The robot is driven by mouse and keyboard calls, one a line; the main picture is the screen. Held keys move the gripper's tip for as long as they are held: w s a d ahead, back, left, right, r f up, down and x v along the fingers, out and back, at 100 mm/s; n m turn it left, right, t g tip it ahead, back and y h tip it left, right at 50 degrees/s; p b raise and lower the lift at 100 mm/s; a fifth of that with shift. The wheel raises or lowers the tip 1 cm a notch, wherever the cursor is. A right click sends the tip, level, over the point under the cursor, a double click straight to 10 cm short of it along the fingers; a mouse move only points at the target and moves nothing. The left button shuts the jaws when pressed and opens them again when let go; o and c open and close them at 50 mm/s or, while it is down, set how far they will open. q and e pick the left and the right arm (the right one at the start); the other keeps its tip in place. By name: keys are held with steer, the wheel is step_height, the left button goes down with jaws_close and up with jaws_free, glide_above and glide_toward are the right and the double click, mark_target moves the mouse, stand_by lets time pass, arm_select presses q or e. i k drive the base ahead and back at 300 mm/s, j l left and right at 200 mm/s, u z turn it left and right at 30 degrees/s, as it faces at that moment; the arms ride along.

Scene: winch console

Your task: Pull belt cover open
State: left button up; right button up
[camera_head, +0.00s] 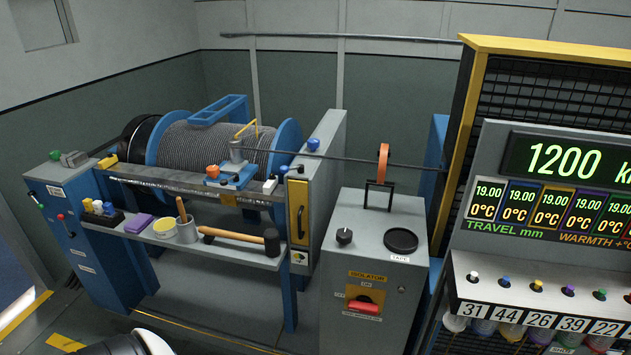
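A tall grey housing (327,175) at the right end of the winch looks like the belt cover. The housing appears shut, and no belt shows. The winch drum (215,143), wound with grey cable between blue flanges, sits to its left. Neither of my grippers is in view. A white and black part of my own body shows at the bottom left edge.
A grey isolator cabinet (375,262) with a red switch stands right of the housing. A display console (560,190) fills the right side.

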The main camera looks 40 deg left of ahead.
mark_target(298, 191)
steer(key=u, duration=1.5)
